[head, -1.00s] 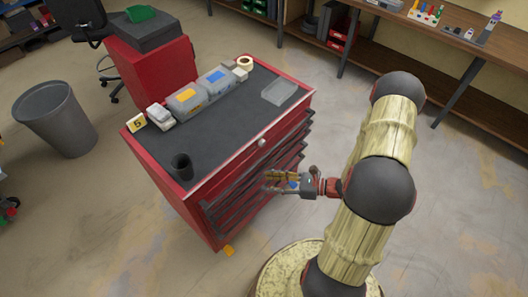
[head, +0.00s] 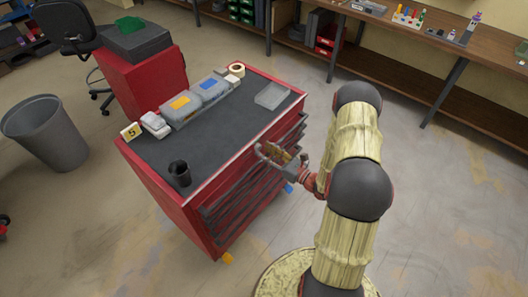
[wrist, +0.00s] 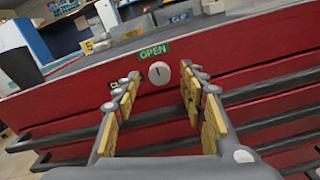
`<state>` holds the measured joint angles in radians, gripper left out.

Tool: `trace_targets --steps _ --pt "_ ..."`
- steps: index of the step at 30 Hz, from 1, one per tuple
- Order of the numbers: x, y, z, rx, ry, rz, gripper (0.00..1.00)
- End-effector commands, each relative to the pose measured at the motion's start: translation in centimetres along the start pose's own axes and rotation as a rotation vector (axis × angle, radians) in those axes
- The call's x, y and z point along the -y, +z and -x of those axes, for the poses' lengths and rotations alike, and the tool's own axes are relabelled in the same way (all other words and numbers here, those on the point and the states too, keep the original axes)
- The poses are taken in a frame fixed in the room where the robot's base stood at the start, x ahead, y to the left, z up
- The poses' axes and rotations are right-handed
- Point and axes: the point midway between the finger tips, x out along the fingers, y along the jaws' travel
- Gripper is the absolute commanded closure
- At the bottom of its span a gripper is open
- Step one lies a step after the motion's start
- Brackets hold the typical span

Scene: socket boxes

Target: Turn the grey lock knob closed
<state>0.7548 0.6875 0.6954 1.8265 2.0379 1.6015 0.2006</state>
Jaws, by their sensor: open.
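The grey lock knob (wrist: 159,73) is a round light disc with a dark vertical slot on the red front of the tool cabinet, above the drawers. A green "OPEN" label (wrist: 154,51) sits just above it, and a darker label at its left is partly hidden by a finger. My gripper (wrist: 160,98) is open, with yellow pads on both sides of the knob in the picture; it stands in front of the knob and holds nothing. In the head view my gripper (head: 272,156) is at the cabinet's front upper edge and hides the knob.
The red cabinet (head: 165,198) has a dark top with a black cup (head: 180,172), clear boxes (head: 182,105), a tape roll (head: 236,70) and a clear tray (head: 272,95). Dark drawer handles (wrist: 75,140) stick out below the knob.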

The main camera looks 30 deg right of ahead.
Motion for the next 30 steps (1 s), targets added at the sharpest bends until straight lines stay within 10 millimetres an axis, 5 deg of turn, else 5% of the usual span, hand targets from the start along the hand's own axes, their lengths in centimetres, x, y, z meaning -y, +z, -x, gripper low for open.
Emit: trace_targets --steps 13,30 --pt "-0.04 0.00 -1.10 0.000 0.000 0.000 0.59" --pt "-0.05 0.00 -1.09 0.000 0.000 0.000 0.91"
